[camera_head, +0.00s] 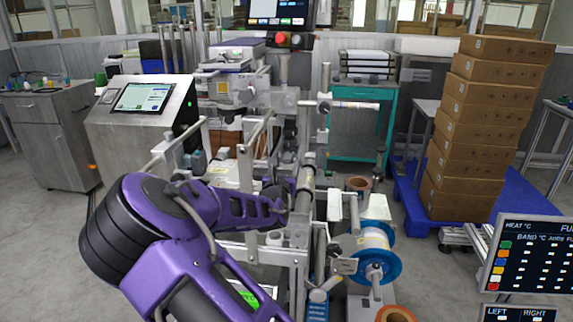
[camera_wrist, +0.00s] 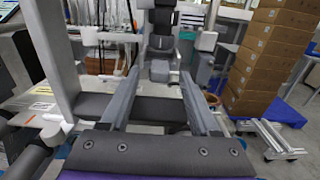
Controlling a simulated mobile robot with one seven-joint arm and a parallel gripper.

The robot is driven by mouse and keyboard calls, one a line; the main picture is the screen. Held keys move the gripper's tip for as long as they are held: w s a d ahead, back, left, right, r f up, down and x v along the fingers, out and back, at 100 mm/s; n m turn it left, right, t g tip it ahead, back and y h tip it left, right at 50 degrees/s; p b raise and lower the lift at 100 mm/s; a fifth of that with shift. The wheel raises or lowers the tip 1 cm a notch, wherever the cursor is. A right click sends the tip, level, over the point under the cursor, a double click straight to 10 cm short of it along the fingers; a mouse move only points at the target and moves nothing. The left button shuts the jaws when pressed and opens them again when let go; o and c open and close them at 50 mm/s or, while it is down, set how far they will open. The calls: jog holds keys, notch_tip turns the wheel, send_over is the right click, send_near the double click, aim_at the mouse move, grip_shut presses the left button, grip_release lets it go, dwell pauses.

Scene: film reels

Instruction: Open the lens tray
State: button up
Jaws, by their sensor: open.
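My gripper (camera_wrist: 160,76) is open, with its two grey fingers apart and nothing between them in the wrist view. The fingers point towards grey and black machine parts (camera_wrist: 160,68) beyond them. A dark grey bar (camera_wrist: 155,108) crosses the view behind and between the fingers. In the head view my purple arm reaches right into the frame of the machine (camera_head: 300,165), and the fingers cannot be made out clearly there. I cannot pick out a lens tray for certain in either view. The arm hides part of the machine's lower left.
A blue-flanged reel (camera_head: 372,245) sits at the machine's right front. A steel console (camera_head: 150,130) stands left. Stacked cardboard boxes (camera_head: 480,120) on a blue pallet (camera_head: 405,185) stand right, also in the wrist view (camera_wrist: 270,50). A display panel (camera_head: 530,260) is at lower right.

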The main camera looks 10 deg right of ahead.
jog(key=shift+x, duration=1.05)
grip_shut()
dwell(0.7)
